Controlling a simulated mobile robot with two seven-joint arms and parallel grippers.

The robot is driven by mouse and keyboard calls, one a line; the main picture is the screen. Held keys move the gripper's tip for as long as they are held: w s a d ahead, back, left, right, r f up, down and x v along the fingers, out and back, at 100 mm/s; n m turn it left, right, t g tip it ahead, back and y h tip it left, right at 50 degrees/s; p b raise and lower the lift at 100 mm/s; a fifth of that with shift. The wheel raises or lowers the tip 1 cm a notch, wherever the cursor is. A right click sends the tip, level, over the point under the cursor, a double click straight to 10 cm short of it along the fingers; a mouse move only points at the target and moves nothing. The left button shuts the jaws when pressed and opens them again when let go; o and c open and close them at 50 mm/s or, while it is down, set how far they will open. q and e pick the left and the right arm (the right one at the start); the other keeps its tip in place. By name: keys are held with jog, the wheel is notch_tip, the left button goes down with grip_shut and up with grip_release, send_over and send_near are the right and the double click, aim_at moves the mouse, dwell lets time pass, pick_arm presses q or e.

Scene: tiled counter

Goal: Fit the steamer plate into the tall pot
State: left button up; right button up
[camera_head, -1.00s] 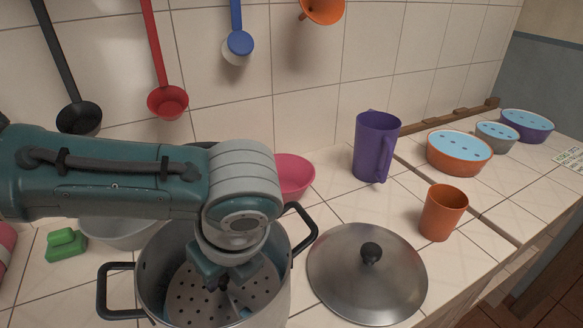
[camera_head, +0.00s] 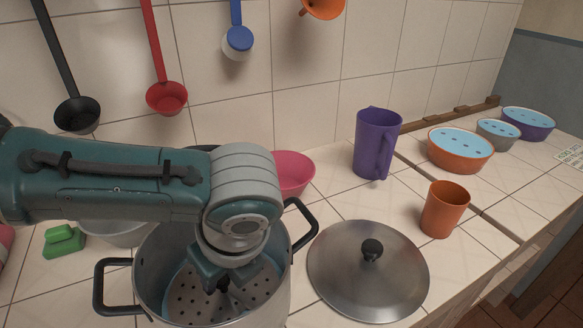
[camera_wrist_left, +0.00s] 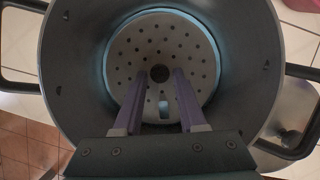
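The steamer plate (camera_head: 192,303) is a round grey disc with many small holes. It lies down inside the tall steel pot (camera_head: 150,272). In the left wrist view the plate (camera_wrist_left: 160,45) looks roughly centred and level, with a blue ring around its edge. Its middle has a dark round spot. My left gripper (camera_head: 225,287) points down inside the pot, over the plate. In the wrist view its two purple fingers (camera_wrist_left: 158,80) are apart with nothing between them. Whether the fingertips touch the plate I cannot tell. My right gripper is not in view.
A steel lid (camera_head: 368,280) lies right of the pot, near an orange cup (camera_head: 443,212) and a purple jug (camera_head: 376,145). A pink bowl (camera_head: 293,172) and a metal bowl (camera_head: 118,232) stand behind. A green sponge (camera_head: 63,240) lies left. Pot handles (camera_head: 112,290) stick out sideways.

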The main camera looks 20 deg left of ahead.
pick_arm(q)
jog(key=o, duration=0.3)
jog(key=shift+o, duration=0.2)
jog(key=p+v, duration=0.1)
jog(key=v, duration=0.9)
jog(key=shift+p, duration=0.35)
